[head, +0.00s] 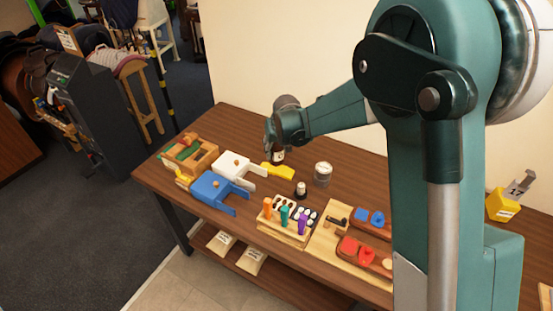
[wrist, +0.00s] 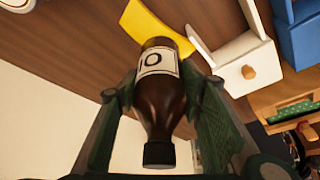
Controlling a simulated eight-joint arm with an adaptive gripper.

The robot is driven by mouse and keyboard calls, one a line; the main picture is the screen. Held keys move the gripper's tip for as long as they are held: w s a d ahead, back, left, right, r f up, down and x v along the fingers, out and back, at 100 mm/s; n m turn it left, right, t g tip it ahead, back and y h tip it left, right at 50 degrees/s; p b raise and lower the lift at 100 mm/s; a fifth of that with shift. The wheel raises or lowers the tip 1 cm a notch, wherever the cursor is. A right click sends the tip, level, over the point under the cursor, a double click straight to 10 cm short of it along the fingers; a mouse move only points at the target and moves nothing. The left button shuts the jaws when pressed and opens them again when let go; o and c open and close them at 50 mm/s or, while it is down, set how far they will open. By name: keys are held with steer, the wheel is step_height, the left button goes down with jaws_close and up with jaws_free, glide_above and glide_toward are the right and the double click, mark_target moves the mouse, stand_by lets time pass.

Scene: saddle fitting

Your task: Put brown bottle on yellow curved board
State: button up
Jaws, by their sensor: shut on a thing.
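The brown bottle (wrist: 160,98) has a white label and a dark cap. In the wrist view it stands between the two fingers of my gripper (wrist: 158,82), which is shut on it. In the head view the bottle (head: 279,157) shows just below my gripper (head: 273,147), partly hidden by it. The yellow curved board (head: 279,172) lies on the table just below the bottle in that picture. In the wrist view the board (wrist: 150,24) is beyond the bottle's base and partly hidden by it. I cannot tell whether bottle and board touch.
A grey-lidded jar (head: 322,174) and a small dark bottle (head: 301,190) stand to the right. A wooden rack (head: 283,232) with coloured handles is nearer the front edge.

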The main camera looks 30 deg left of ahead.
mark_target(279, 149)
steer(key=shift+f, duration=0.6)
steer(key=shift+f, duration=1.85)
steer(key=shift+f, duration=0.2)
steer(key=o, duration=1.1)
steer(key=shift+r, duration=0.25)
steer(key=shift+v, duration=5.95)
